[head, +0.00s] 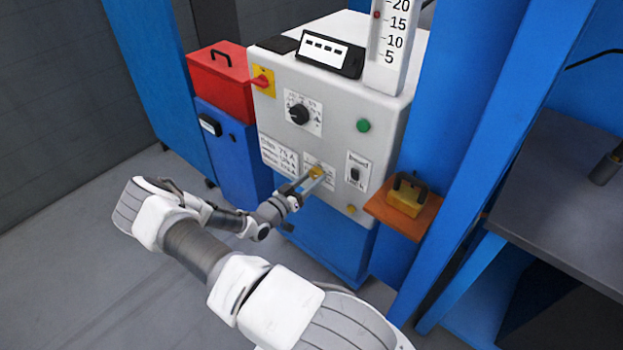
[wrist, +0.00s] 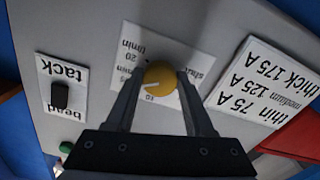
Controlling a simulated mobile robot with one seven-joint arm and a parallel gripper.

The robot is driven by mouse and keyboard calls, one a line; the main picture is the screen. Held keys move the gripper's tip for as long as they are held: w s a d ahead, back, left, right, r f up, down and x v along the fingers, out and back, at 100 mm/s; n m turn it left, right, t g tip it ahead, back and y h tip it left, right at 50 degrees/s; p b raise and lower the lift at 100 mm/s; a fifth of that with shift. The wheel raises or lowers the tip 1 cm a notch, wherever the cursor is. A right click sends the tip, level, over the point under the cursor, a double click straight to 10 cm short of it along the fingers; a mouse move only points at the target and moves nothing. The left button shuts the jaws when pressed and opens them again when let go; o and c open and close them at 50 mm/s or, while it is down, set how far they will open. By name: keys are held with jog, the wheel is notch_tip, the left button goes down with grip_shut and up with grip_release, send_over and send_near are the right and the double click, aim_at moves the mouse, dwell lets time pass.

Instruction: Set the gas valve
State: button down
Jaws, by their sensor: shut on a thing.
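The gas valve is a round yellow knob (head: 317,172) low on the front of a light grey machine (head: 335,107). It has a white scale plate behind it. In the wrist view, the yellow knob (wrist: 160,75) sits between the fingertips, with a pale pointer mark on its face. My gripper (head: 312,178) reaches the knob from the front left and is shut on it. It also shows in the wrist view (wrist: 159,82), with a finger on each side of the knob. The scale plate (wrist: 150,62) is partly hidden by the fingers and knob, and its numbers are hard to read.
A bead/tack switch (head: 355,172) and an amperage label (head: 278,155) flank the knob. Above are a black dial (head: 299,114) and a green button (head: 363,125). An orange shelf (head: 376,206) with a yellow block (head: 405,200) juts out at right. A red box (head: 220,85) stands left.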

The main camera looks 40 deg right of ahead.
dwell(0.4)
jog(key=shift+c, duration=1.4)
grip_release()
jog(key=s+a+p, duration=0.1)
jog(key=a, duration=1.6)
jog(key=shift+s+a+p, duration=0.25)
jog(key=shift+p, duration=0.05)
